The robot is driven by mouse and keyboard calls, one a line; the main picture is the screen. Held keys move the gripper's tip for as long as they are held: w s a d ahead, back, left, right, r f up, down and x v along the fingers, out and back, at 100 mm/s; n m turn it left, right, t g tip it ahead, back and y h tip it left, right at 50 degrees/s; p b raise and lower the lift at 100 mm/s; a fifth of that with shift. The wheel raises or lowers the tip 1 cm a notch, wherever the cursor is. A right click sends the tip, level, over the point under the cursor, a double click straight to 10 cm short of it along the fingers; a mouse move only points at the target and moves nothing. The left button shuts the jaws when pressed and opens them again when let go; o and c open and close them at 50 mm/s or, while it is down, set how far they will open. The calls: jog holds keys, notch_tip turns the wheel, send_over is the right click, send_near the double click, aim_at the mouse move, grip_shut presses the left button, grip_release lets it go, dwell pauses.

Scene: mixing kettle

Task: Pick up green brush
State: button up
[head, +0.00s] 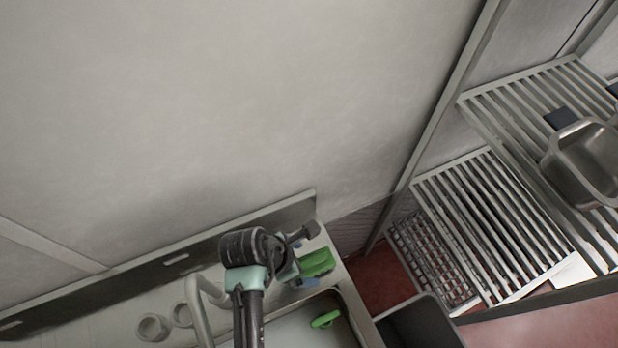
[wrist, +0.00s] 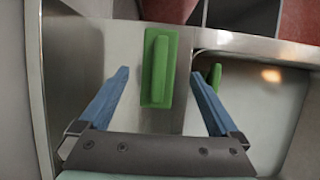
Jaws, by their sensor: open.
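A green brush (wrist: 159,75) with a raised handle lies on the metal counter (wrist: 120,40) beside the sink. It also shows in the head view (head: 317,262), just right of my gripper. My gripper (wrist: 158,85) is open, its two blue fingers on either side of the brush in the wrist view and apart from it. In the head view my gripper (head: 298,270) is over the counter, partly hidden by my own arm. I cannot tell how high the fingers are above the counter. A second green object (head: 326,319) is in the sink; it shows partly behind the right finger in the wrist view (wrist: 214,76).
The sink basin (head: 290,335) lies in front of the brush, with a faucet (head: 198,312) to the left. A wall rises behind the counter. Slatted metal shelves (head: 490,215) and a grey bin (head: 418,325) stand to the right.

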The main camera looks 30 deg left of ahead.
aim_at(313, 262)
jog(key=shift+w+p+x, duration=0.15)
jog(key=shift+p+x, duration=0.05)
jog(key=shift+x, duration=1.25)
jog(key=shift+w+p+x, duration=0.1)
jog(key=shift+p+x, duration=0.1)
jog(key=shift+x, duration=1.2)
jog(key=shift+d+r, duration=0.1)
jog(key=c, duration=1.5)
jog(key=shift+r, duration=0.1)
notch_tip(313, 262, up, 10)
jog(key=shift+f, duration=0.1)
